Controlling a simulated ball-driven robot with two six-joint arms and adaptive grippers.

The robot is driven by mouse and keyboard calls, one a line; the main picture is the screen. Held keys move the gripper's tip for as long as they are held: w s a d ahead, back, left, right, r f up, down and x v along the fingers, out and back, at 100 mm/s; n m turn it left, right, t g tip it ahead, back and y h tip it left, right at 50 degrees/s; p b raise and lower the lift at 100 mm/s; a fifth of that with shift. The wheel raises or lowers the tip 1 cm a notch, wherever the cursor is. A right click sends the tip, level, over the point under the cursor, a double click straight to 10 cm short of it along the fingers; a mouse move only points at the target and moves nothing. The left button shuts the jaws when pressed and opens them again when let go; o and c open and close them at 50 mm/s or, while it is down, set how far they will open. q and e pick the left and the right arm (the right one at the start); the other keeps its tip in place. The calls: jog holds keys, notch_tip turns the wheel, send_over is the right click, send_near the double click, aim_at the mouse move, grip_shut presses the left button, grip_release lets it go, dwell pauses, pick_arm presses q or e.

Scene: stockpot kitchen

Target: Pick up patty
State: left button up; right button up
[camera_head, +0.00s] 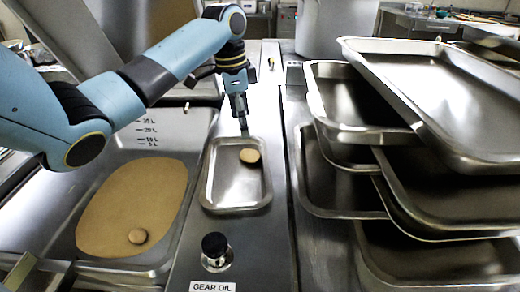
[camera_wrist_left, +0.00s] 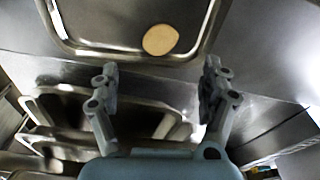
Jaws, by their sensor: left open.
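A tan round patty (camera_head: 250,156) lies in the small metal tray (camera_head: 236,206), near its far right corner. The same patty (camera_wrist_left: 160,40) shows in the left wrist view, close to the tray's rim. My left gripper (camera_head: 243,122) points down at the far edge of the small tray, behind the patty. In the left wrist view the fingers of my left gripper (camera_wrist_left: 158,80) are spread wide with nothing between them. My right gripper is not in view.
A basin of brown liquid (camera_head: 130,195) lies left of the small tray. A black knob (camera_head: 214,245) and a "GEAR OIL" label (camera_head: 213,287) are in front of it. Stacked metal trays (camera_head: 440,90) crowd the right side. A large pot (camera_head: 335,28) stands at the back.

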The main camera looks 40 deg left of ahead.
aim_at(249, 154)
pick_arm(q)
jog(key=f, duration=0.3)
jog(key=shift+s+d+f, duration=0.1)
jog(key=shift+d+f, duration=0.15)
jog(key=shift+f, duration=0.4)
jog(key=f, duration=0.2)
jog(key=w+f, duration=0.1)
jog(key=f, duration=0.2)
jog(key=shift+w+d, duration=0.1)
jog(key=shift+d, duration=0.05)
jog(key=shift+c, duration=1.6)
jog(key=c, duration=0.9)
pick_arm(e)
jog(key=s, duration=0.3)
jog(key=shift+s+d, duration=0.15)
